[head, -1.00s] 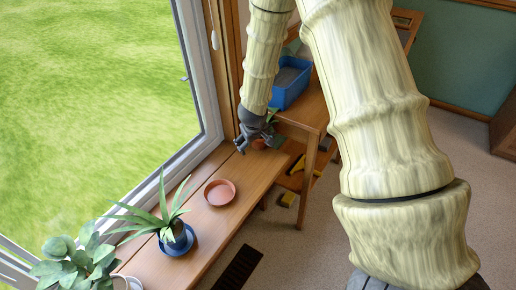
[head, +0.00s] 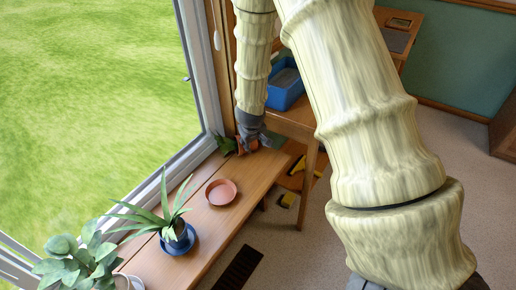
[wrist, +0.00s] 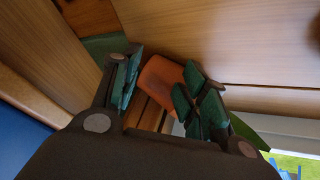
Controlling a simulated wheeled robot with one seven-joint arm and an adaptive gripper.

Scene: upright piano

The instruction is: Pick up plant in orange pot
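The orange pot (head: 243,149) is at the far end of the wooden sill, mostly hidden under my gripper (head: 252,142). Its green leaves (head: 227,145) show to the left, against the window frame; the plant looks tipped over. In the wrist view, the orange pot (wrist: 158,84) shows between and beyond the spread fingers of my gripper (wrist: 162,62). The fingers have teal pads and stand apart, one on each side of the pot. I cannot tell whether they touch it. A leaf shows behind the right finger (wrist: 248,132).
An empty terracotta saucer (head: 221,191), a spiky plant in a blue pot (head: 176,238) and a leafy plant (head: 78,262) stand nearer on the sill (head: 205,222). A blue bin (head: 287,88) sits on a wooden table to the right. The window lies left.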

